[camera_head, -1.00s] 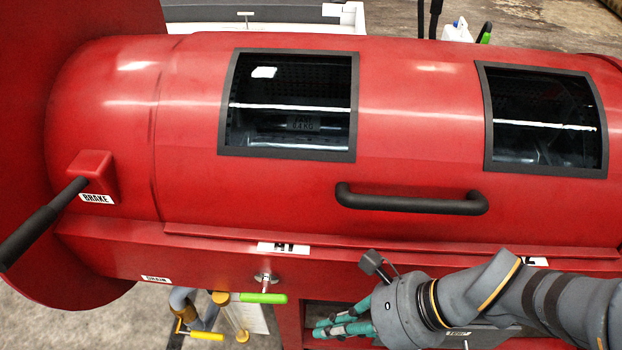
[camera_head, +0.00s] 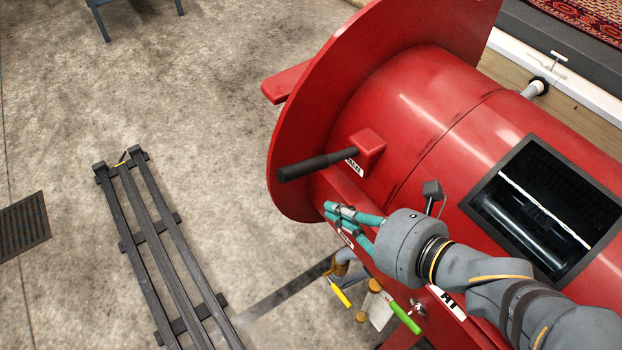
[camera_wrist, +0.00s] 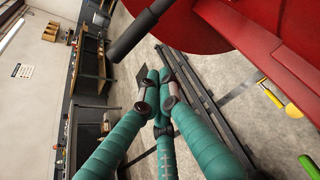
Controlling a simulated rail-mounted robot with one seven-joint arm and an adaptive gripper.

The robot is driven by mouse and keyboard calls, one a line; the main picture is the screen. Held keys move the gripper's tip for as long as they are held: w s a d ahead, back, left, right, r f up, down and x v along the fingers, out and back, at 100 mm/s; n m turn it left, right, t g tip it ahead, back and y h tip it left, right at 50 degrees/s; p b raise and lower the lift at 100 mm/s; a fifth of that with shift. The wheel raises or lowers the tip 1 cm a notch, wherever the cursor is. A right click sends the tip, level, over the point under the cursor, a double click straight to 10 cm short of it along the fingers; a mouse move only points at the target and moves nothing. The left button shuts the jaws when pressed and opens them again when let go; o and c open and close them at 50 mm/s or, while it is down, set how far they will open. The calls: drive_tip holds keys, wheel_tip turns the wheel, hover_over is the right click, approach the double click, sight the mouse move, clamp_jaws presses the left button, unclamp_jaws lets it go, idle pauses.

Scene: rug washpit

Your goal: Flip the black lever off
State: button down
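The black lever (camera_head: 315,166) is a thick rod sticking out to the left from a red block marked BRAKE (camera_head: 366,147) on the red drum. It also shows at the top of the wrist view (camera_wrist: 140,32), to the upper left of the fingertips. My gripper (camera_head: 328,212) has teal fingers and is just below the lever in the head view, apart from it. In the wrist view (camera_wrist: 160,78) the fingertips are drawn together with nothing between them.
The round red end plate (camera_head: 330,92) stands behind the lever. A yellow handle (camera_head: 340,292) and a green handle (camera_head: 405,317) are below my gripper. A dark slatted rack (camera_head: 150,240) lies on the floor at left.

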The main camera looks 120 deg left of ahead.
sight(324, 162)
drive_tip(key=s+a+p, duration=0.1)
drive_tip(key=s+a, duration=0.1)
drive_tip(key=s, duration=0.5)
drive_tip(key=shift+s+a+f, duration=0.25)
drive_tip(key=shift+s+f, duration=0.1)
drive_tip(key=shift+s, duration=0.05)
idle(0.4)
